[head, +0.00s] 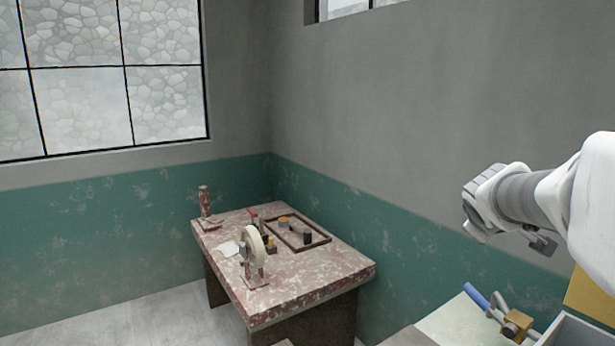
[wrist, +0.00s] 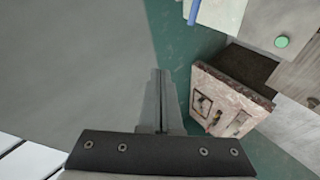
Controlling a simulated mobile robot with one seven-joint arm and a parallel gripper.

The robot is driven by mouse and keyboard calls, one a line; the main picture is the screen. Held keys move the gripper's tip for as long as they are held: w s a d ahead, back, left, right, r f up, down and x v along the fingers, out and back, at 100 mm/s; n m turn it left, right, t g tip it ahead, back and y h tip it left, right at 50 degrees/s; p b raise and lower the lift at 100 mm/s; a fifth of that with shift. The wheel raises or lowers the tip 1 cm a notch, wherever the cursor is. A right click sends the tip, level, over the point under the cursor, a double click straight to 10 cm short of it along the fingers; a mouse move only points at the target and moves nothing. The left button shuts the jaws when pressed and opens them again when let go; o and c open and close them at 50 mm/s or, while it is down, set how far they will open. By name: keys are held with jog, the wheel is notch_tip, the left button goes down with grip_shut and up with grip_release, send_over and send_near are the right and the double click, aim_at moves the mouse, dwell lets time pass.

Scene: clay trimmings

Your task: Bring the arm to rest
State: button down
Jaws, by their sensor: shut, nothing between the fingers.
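My arm reaches in from the right in the head view, with my gripper (head: 478,205) raised in the air in front of the grey wall, above the right-hand worktop. In the wrist view my gripper (wrist: 159,78) shows its two grey fingers closed together. Nothing is between them, and they touch nothing.
A stone-topped table (head: 310,285) stands in the corner, bearing a tray (head: 322,236), a white wheel-like tool (head: 254,250) and small items. At lower right are a pale worktop (head: 455,328) and a blue-handled tool (head: 477,296). Floor left of the table is clear.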

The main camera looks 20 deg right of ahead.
jog(key=s+a+f+y, duration=0.3)
jog(key=s+a, duration=0.1)
jog(key=a, duration=0.7)
jog(key=s+a+f+m+g+y, duration=0.1)
jog(key=s+a+f+y, duration=0.2)
jog(key=a, duration=0.9)
jog(key=s+a+f+m+y+b, duration=0.1)
jog(key=s+a+f, duration=0.3)
jog(key=a, duration=0.7)
jog(key=shift+s+a+f+g+y, duration=0.15)
jog(key=shift+s+f+g+y, duration=0.2)
jog(key=shift+s+y, duration=0.6)
jog(key=shift+d+m, duration=0.25)
jog(key=shift+m, duration=0.05)
